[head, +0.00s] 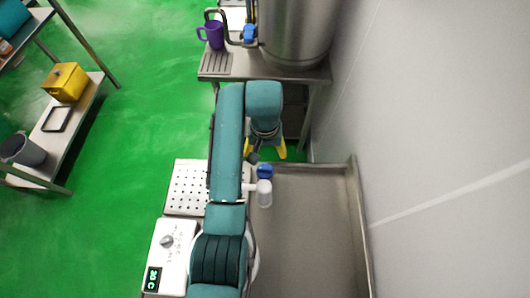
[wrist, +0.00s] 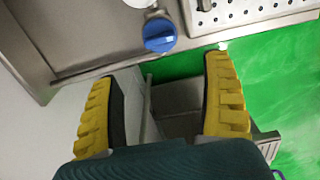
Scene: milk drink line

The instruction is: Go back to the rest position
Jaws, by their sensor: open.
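My gripper (head: 265,150) has yellow fingers and hangs below the end of my teal arm, near the front edge of the steel table with the tank. In the wrist view my gripper (wrist: 162,72) is spread wide, with nothing between the fingers. Behind the gap are green floor and grey metal parts.
A purple mug (head: 215,36) stands by a drip grate (head: 216,63) beside a large steel tank (head: 294,30). A perforated plate (head: 184,188) and a white box with a display (head: 168,255) lie left of my arm. A wall closes the right.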

